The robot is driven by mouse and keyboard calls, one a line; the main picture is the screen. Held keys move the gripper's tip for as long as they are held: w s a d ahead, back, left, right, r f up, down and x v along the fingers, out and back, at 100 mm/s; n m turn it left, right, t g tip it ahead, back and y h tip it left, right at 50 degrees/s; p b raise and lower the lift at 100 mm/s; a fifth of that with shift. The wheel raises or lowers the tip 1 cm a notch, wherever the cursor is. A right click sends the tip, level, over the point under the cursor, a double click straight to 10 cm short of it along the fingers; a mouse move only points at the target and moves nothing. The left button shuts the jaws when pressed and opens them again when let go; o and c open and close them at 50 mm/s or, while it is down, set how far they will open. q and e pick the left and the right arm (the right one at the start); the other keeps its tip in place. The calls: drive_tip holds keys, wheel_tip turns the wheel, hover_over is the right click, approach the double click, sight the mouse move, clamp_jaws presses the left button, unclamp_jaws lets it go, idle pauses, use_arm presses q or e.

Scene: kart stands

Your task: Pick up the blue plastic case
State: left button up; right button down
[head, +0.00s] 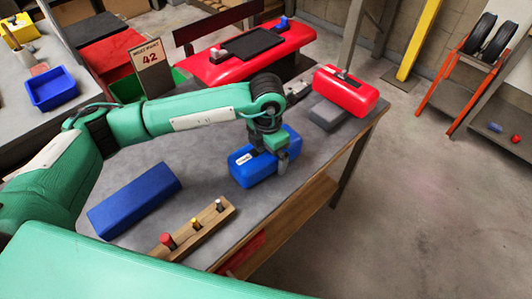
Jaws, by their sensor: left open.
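A blue plastic case (254,172) with a small white label lies on the grey table (205,148), near its right side. My left gripper (280,160) is right over the case, pointing down, with a finger visible along its near right side. The gripper is open. The far finger is hidden by the wrist and the case, so I cannot tell whether it touches. My right gripper is not in view.
A longer dark blue block (135,200) and a wooden strip with several pegs (205,225) lie nearer on the table. A red case (346,90) sits on a grey block behind. Open floor lies to the right.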

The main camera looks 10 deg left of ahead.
use_arm(q)
drive_tip(key=c, duration=1.2)
drive_tip(key=shift+r, duration=0.1)
